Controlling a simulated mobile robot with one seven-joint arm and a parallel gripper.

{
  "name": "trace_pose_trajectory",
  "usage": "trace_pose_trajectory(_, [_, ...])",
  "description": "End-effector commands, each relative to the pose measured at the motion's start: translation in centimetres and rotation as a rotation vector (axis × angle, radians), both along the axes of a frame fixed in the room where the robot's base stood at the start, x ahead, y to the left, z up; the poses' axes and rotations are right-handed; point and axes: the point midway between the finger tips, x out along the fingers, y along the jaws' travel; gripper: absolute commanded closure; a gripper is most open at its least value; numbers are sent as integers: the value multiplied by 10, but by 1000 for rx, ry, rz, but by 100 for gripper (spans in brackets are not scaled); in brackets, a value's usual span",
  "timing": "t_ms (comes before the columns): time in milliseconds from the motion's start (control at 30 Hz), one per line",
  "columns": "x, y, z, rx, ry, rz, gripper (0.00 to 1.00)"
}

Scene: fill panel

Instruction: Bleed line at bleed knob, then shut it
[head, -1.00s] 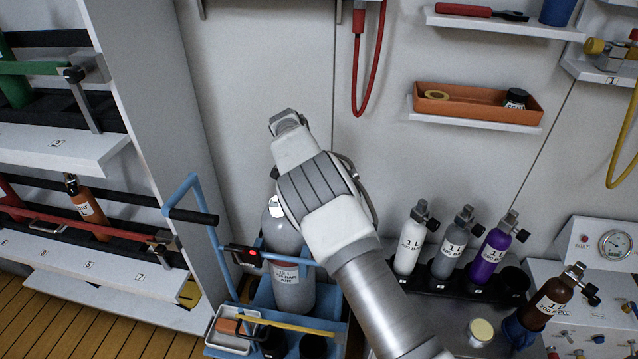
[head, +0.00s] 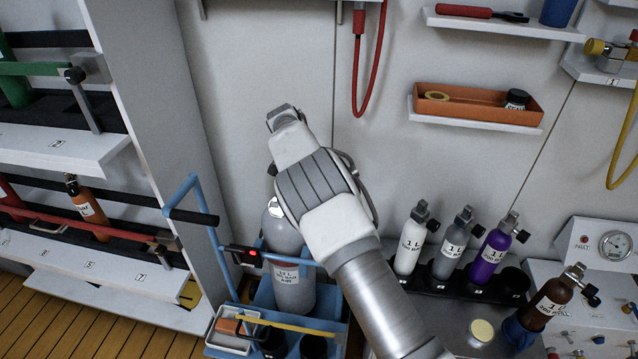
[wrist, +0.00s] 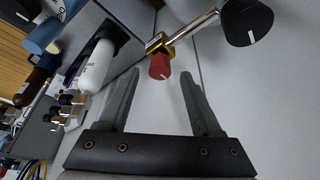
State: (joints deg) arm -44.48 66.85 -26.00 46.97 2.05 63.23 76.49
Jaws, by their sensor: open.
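In the wrist view a red knob (wrist: 160,67) with a pale mark sits on a brass fitting (wrist: 158,43), joined by a metal rod to a larger black knob (wrist: 247,22) with a white mark. I cannot read a label that says which is the bleed knob. My gripper (wrist: 158,80) is open. Its two fingers point toward the red knob, which appears between and just beyond their tips. Nothing shows held. In the head view my gripper (head: 283,117) is raised near the wall above the grey cylinder; neither knob can be made out there.
A grey cylinder (head: 284,255) stands in a blue cart (head: 262,298) below my arm. White, grey and purple bottles (head: 488,254) stand in a black rack to the right. A red hose (head: 356,75) hangs on the wall, beside a shelf with an orange tray (head: 470,112).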

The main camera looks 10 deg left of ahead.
Motion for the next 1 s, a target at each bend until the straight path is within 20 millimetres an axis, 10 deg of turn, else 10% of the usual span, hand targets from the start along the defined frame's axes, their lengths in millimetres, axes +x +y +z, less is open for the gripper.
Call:
trace_pose_trajectory(600, [-39,37,129,2,-1,1,34])
trace_pose_trajectory(1000, [-45,42,146,1,1,0,34])
